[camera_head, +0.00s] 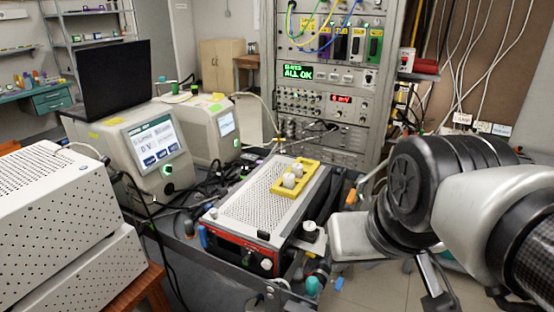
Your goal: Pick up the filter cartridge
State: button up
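Two small white cylindrical pieces (292,176) stand upright in a yellow holder (310,164) on top of a perforated grey instrument box (250,210). They may be the filter cartridges, but they are too small to tell for sure. A short white cylinder with a dark base (310,231) is at the front right corner of the box. My arm fills the right side of the view, with its nearest parts to the right of the box. I cannot make out my gripper's fingers.
A tall instrument rack (335,70) stands behind the box. Two beige devices with screens (153,142) and a black laptop (113,75) are to the left. A white perforated case (60,215) fills the lower left. Cables run among the devices. Floor shows at lower right.

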aim_at(309, 227)
jog(key=z, duration=0.75)
jog(key=k+j+z, duration=0.15)
jog(key=j+z, duration=0.25)
jog(key=k+j+z, duration=0.15)
jog(key=z, duration=0.25)
jog(key=k+j, duration=0.55)
jog(key=j, duration=0.2)
